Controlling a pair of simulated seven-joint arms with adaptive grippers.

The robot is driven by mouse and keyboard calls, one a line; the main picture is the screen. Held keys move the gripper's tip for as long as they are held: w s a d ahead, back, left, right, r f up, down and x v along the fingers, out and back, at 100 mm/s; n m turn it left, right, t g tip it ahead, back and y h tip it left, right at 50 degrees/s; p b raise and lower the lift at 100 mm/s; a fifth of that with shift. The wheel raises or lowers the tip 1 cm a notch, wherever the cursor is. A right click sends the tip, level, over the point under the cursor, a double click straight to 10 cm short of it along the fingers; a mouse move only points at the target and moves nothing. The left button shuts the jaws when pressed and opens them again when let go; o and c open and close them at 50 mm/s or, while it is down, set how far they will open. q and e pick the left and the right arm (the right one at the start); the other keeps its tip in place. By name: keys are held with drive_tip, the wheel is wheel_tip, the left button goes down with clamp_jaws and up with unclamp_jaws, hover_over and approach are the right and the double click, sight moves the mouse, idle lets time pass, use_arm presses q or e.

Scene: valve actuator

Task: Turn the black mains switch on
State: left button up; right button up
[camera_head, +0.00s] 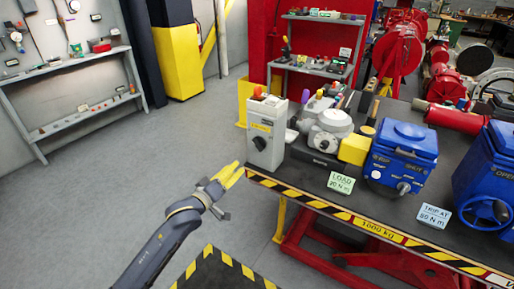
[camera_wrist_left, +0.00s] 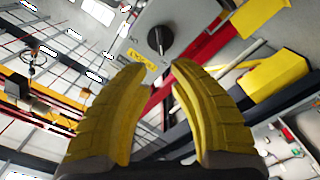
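The black mains switch (camera_head: 260,143) is a round knob on the front of a light grey box (camera_head: 276,118) at the table's left end. A yellow label sits above the knob and a red button is on top of the box. In the left wrist view the knob (camera_wrist_left: 160,40) shows beyond the fingertips, with a pale mark on it. My left gripper (camera_head: 231,173) has yellow fingers and is below and left of the knob, apart from it. In the wrist view the fingers (camera_wrist_left: 158,68) are parted with nothing between them. My right gripper is not in view.
Right of the box on the dark table (camera_head: 309,185) stand a grey valve actuator (camera_head: 330,128) and a blue unit (camera_head: 402,158). The floor left of the table is clear.

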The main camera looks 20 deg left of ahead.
sight(257, 147)
use_arm(q)
drive_tip(key=x, duration=1.5)
drive_tip(key=shift+w+d, duration=0.1)
drive_tip(key=shift+w, duration=0.3)
drive_tip(key=shift+o, duration=0.2)
clamp_jaws()
